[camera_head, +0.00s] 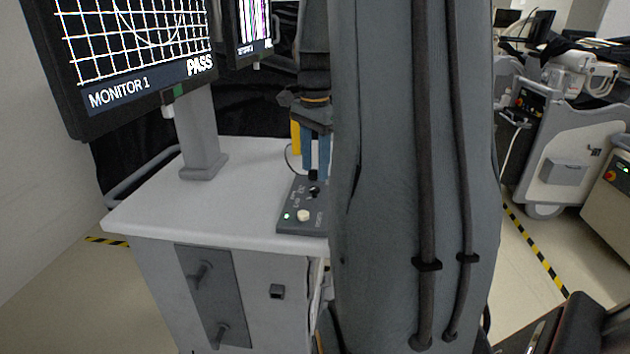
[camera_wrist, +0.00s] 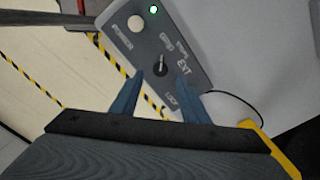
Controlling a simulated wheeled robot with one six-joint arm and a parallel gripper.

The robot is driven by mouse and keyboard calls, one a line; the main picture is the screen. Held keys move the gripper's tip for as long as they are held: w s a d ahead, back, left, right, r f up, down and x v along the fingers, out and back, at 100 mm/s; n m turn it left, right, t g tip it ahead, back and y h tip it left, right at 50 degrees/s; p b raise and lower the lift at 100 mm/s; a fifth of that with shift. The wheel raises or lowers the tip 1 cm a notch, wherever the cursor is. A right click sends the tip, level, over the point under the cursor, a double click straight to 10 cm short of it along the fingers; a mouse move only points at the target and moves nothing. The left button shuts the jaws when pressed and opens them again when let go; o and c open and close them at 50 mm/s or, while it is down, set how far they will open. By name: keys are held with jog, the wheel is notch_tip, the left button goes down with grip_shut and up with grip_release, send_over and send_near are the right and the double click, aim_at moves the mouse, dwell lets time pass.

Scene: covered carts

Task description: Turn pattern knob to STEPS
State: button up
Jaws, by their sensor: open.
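The pattern knob (camera_wrist: 160,66) is a small dark knob with a pale pointer line, on a dark grey control box (camera_wrist: 158,20). The pointer looks roughly upward in the wrist view; which label it marks I cannot tell. EXT and LOCK are readable at the right and below; other lettering is too small to be sure of. My gripper (camera_wrist: 161,75) is open, with one blue finger on each side of the knob; contact is not clear. In the head view the box (camera_head: 289,226) lies on the cart top and my gripper (camera_head: 315,176) points down over the knob (camera_head: 315,191).
The box also has a white POWER button (camera_wrist: 135,23) and a lit green light (camera_wrist: 153,9). Monitor 1 (camera_head: 130,45) shows a grid, a curve and PASS, above the white cart top (camera_head: 160,215). A second screen (camera_head: 250,28) stands behind. Another machine (camera_head: 570,150) stands at the right.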

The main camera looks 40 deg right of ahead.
aim_at(315, 188)
jog(key=shift+f+p, duration=0.35)
jog(key=shift+f, duration=2.2)
jog(key=c, duration=1.1)
jog(key=shift+o, duration=0.2)
jog(key=m+p, duration=0.1)
jog(key=m, duration=0.3)
jog(key=shift+r+m, duration=0.1)
jog(key=shift+m, duration=0.2)
jog(key=shift+m+p, duration=0.35)
jog(key=shift+m, duration=1.75)
jog(key=shift+w, duration=0.1)
